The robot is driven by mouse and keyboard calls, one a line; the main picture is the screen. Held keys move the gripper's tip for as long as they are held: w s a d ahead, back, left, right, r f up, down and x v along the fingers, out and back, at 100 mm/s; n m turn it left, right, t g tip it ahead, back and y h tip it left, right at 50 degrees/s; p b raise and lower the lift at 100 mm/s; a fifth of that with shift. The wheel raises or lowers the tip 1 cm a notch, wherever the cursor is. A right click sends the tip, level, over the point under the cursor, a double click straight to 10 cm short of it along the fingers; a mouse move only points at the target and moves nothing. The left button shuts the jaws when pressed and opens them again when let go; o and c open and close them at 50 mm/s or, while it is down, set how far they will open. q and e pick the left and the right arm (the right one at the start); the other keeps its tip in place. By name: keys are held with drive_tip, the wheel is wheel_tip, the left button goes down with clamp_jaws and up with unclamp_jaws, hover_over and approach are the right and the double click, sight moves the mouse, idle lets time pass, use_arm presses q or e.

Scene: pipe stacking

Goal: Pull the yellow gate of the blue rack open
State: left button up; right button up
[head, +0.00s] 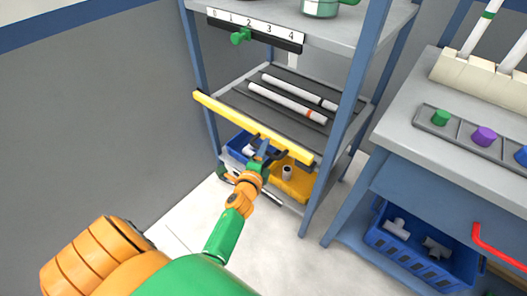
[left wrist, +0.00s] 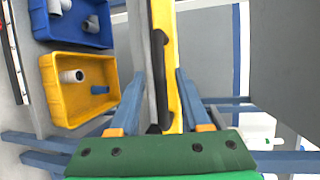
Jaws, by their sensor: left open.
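The blue rack (head: 347,120) stands in the middle of the head view, with grey shelves. Its yellow gate (head: 228,110) is a long bar across the front of the middle shelf. My left gripper (head: 270,151) is at the bar's right half, just in front of and below it in the head view. In the left wrist view the gate (left wrist: 165,30) runs upright between the two blue fingers of the open gripper (left wrist: 160,76). A gap shows on the left side; I cannot tell whether the right finger touches. My right gripper is not in view.
White pipes (head: 295,103) lie on the shelf behind the gate. Below are a blue bin (head: 236,146) and a yellow bin (head: 304,184) holding fittings. A number strip (head: 256,30) is above. A workbench (head: 400,143) stands right; the floor in front is clear.

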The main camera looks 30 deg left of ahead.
use_arm(q)
clamp_jaws()
idle(1.4)
